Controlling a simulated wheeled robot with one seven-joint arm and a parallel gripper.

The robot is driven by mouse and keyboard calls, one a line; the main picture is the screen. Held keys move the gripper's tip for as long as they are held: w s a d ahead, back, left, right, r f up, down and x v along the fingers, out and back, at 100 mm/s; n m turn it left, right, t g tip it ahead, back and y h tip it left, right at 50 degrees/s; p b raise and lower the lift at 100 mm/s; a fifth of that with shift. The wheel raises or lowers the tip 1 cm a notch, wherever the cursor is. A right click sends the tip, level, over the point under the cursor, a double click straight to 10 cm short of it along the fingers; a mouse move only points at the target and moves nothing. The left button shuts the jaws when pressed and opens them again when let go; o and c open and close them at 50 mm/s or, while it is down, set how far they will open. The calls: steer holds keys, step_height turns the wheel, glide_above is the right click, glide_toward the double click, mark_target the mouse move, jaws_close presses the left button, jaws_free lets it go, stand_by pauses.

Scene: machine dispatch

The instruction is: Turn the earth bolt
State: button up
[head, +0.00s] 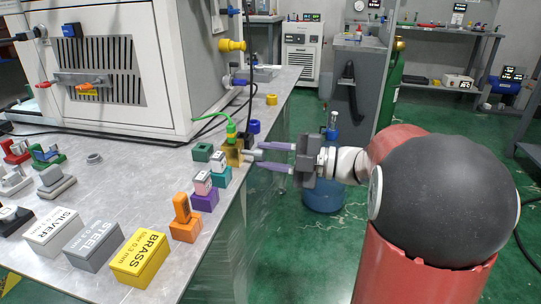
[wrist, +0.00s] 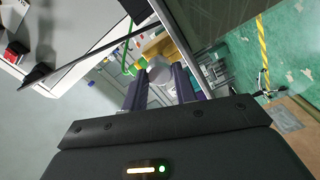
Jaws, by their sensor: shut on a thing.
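The earth bolt (head: 247,156) is a grey head on the side of a brass block (head: 234,152) at the table's right edge. A green cable (head: 231,128) runs to the block. My gripper (head: 259,156) reaches in from the right, its two purple fingers on either side of the bolt head. In the wrist view the grey bolt head (wrist: 160,71) sits between the fingertips of my gripper (wrist: 158,76), with the brass block behind it. My gripper is shut on the bolt. The bolt's shank is hidden.
A white machine cabinet (head: 165,60) stands on the grey table (head: 120,180). Small coloured blocks and stands, including a teal one (head: 221,176) and an orange one (head: 185,225), line the table edge near my gripper.

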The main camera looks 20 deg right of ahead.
steer(key=shift+f, duration=0.1)
steer(key=o, duration=1)
steer(key=v, duration=0.7)
steer(key=shift+s+d, duration=0.2)
steer(key=shift+d, duration=0.15)
